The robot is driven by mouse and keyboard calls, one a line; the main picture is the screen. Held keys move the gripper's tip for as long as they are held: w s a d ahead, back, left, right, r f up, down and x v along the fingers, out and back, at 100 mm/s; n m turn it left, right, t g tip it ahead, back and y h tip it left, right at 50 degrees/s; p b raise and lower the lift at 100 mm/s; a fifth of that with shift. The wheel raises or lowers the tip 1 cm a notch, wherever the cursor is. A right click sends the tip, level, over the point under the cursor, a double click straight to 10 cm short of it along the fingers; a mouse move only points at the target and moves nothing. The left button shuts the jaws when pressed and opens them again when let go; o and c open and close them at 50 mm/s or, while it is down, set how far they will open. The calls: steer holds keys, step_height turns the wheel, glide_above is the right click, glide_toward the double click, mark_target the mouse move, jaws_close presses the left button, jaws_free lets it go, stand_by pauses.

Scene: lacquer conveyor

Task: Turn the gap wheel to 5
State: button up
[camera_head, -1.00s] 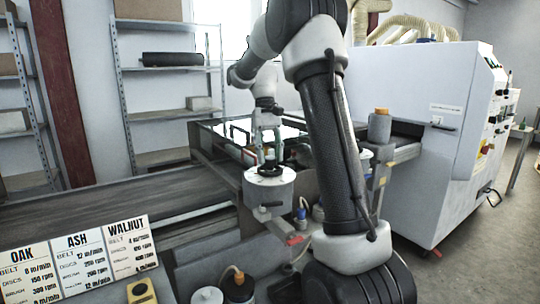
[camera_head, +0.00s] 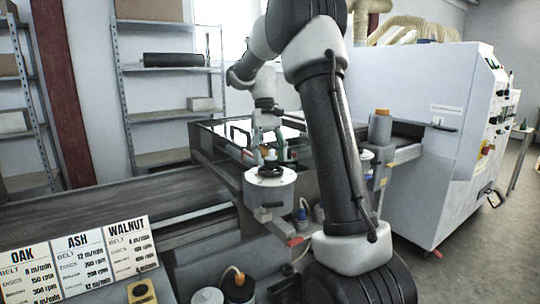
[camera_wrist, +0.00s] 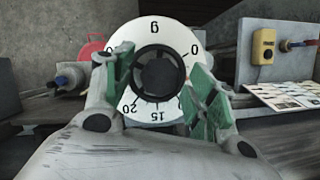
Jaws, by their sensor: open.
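The gap wheel is a white dial ring (camera_wrist: 194,73) with a black knob (camera_wrist: 158,72) at its centre. It lies on top of a white cylindrical housing (camera_head: 269,190) beside the conveyor. In the wrist view, 15 reads at the bottom and 20 at the lower left. A single digit stands at the top and a 0 at the upper right; other marks are partly hidden by the fingers. My gripper (camera_wrist: 163,82) is open, its green-padded fingers on either side of the knob and apart from it in the picture. In the head view my gripper (camera_head: 270,158) is directly above the wheel.
The conveyor belt (camera_head: 100,207) runs to the left. A board of wood settings (camera_head: 79,257) stands in front of it. The white machine cabinet (camera_head: 437,130) stands at the right. A yellow control box (camera_wrist: 264,46) shows in the wrist view.

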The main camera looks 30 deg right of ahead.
steer(key=v, duration=1.2)
steer(key=shift+w, duration=0.1)
